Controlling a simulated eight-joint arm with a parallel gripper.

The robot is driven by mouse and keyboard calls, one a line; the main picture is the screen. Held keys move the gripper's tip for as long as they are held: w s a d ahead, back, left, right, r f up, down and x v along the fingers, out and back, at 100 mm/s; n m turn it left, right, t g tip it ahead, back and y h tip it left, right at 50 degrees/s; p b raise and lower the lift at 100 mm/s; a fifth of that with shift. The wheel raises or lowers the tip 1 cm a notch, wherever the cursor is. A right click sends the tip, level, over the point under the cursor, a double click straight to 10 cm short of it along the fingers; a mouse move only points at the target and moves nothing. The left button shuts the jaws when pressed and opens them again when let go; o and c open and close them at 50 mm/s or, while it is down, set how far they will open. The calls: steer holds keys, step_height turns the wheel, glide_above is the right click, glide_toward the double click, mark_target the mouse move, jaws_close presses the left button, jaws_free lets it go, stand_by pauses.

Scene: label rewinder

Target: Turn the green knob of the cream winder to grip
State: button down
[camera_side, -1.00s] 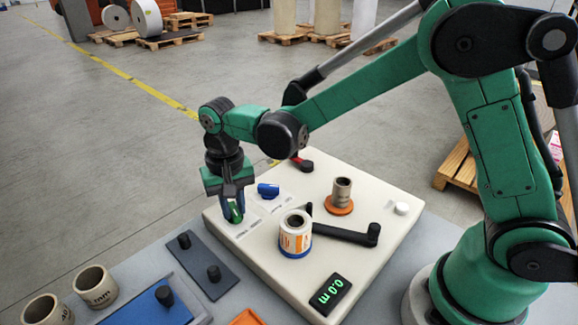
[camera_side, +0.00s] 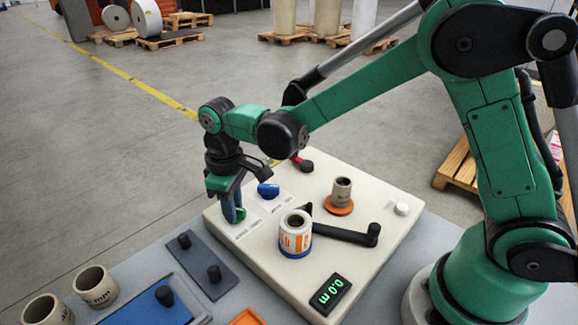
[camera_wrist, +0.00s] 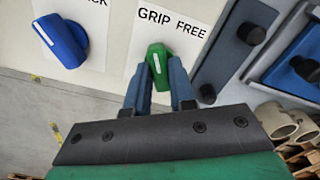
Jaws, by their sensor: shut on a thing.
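The cream winder (camera_side: 330,262) stands on the grey bench. Its green knob (camera_side: 240,214) is at the left corner and shows clearly in the wrist view (camera_wrist: 158,64), beside a white label (camera_wrist: 178,35) reading GRIP and FREE. The white line on the knob points up the picture, slightly left, toward the word GRIP. My gripper (camera_side: 232,212) points down over the knob. In the wrist view, my gripper's blue fingers (camera_wrist: 162,82) are shut on the knob, one on each side. The fingers hide part of the knob in the side view.
A blue knob (camera_side: 268,190) sits close beside the green one. A label roll (camera_side: 295,235), a black crank (camera_side: 345,233) and a core on an orange flange (camera_side: 341,193) stand on the winder. A dark plate with pegs (camera_side: 207,265) lies to the left.

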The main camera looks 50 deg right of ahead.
steer(key=shift+n, duration=0.6)
steer(key=c, duration=0.7)
jaws_free()
steer(key=shift+c, duration=0.2)
steer(key=shift+r, duration=2.8)
